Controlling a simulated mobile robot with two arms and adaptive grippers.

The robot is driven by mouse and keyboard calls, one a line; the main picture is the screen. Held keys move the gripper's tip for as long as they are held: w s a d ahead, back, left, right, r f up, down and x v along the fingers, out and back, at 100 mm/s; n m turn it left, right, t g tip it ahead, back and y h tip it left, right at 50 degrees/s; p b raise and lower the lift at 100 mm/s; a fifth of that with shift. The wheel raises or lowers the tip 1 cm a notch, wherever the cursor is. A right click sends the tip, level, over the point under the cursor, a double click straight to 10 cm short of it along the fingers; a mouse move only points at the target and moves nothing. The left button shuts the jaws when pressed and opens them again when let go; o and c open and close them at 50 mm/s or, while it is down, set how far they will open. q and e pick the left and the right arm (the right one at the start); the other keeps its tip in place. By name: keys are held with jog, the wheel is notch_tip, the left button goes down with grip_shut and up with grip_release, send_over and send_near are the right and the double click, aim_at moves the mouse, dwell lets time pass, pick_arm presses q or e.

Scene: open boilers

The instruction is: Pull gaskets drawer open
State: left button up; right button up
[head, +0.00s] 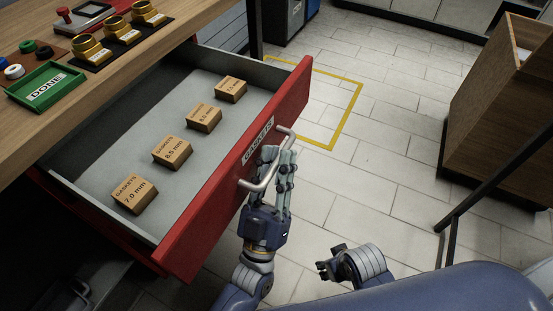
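The gaskets drawer (214,181) has a red front with a "GASKETS" label (258,140) and stands well out from under the wooden bench. Its light handle (257,185) is a bent bar on the front. My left gripper (279,157) is at the handle, with its fingers on either side of the bar; it looks shut on it, and the fingers hide part of the bar. Inside lie several cardboard gasket boxes, including one marked 2.0 mm (134,195). My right gripper (328,260) is empty, apart from the drawer at the lower middle, with its fingertips spread.
The wooden bench (190,20) holds a green "DONE" tray (45,87), yellow fittings (121,31) and small coloured rings. A wooden cabinet (495,115) and a dark rail (490,187) stand at the right. The tiled floor (385,170) between is clear, with a yellow marking (345,115).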

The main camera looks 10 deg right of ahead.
pick_arm(q)
jog(key=v, duration=1.2)
dwell(0.5)
